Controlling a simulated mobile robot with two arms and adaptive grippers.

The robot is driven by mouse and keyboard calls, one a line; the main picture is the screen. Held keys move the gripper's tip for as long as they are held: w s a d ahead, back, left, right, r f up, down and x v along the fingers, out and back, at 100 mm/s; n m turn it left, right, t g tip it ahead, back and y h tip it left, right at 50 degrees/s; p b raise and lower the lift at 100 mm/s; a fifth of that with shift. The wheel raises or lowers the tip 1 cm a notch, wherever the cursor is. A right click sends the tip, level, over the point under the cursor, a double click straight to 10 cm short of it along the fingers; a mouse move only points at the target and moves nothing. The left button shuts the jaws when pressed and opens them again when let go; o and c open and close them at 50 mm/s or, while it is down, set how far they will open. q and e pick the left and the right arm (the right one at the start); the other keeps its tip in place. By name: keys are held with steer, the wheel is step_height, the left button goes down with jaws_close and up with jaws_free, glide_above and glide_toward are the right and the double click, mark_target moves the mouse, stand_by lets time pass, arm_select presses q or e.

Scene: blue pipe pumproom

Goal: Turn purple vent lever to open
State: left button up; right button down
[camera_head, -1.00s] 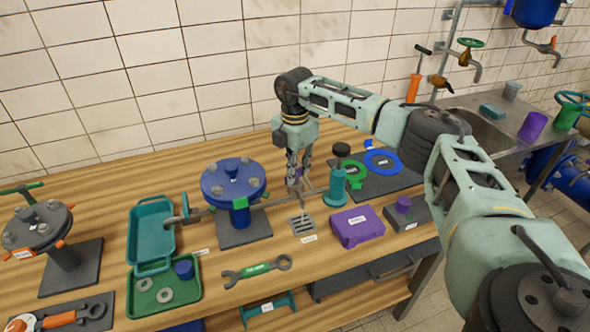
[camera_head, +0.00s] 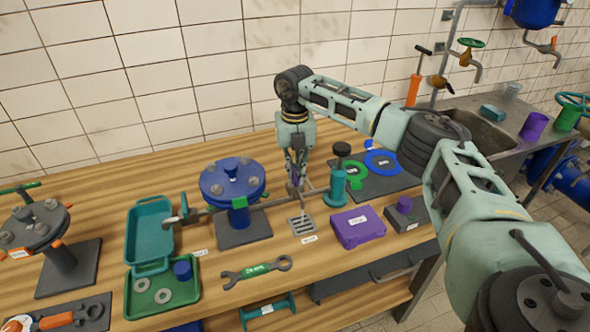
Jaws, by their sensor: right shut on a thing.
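My right gripper (camera_head: 297,180) reaches down from above, between the blue flanged valve and a teal pump-like fitting. Its fingers are shut on the purple vent lever (camera_head: 293,177), of which only a small purple part shows; the fingers hide the rest. The lever sits by a thin grey pipe (camera_head: 275,202) that runs out from the blue flanged valve (camera_head: 233,183). I cannot tell the lever's exact angle. My left gripper is not in view.
The teal fitting (camera_head: 338,185) with a black knob stands close right of the gripper. A grey drain grate (camera_head: 302,225) and a purple box (camera_head: 357,227) lie in front. A teal tray (camera_head: 150,236) and a wrench (camera_head: 257,270) lie further left and forward.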

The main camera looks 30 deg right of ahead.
mark_target(295, 171)
steer(key=shift+w+r+n, duration=0.15)
steer(key=shift+n, duration=1.35)
steer(key=c, duration=1.8)
jaws_free()
steer(key=shift+c, duration=0.2)
step_height(295, 171, up, 12)
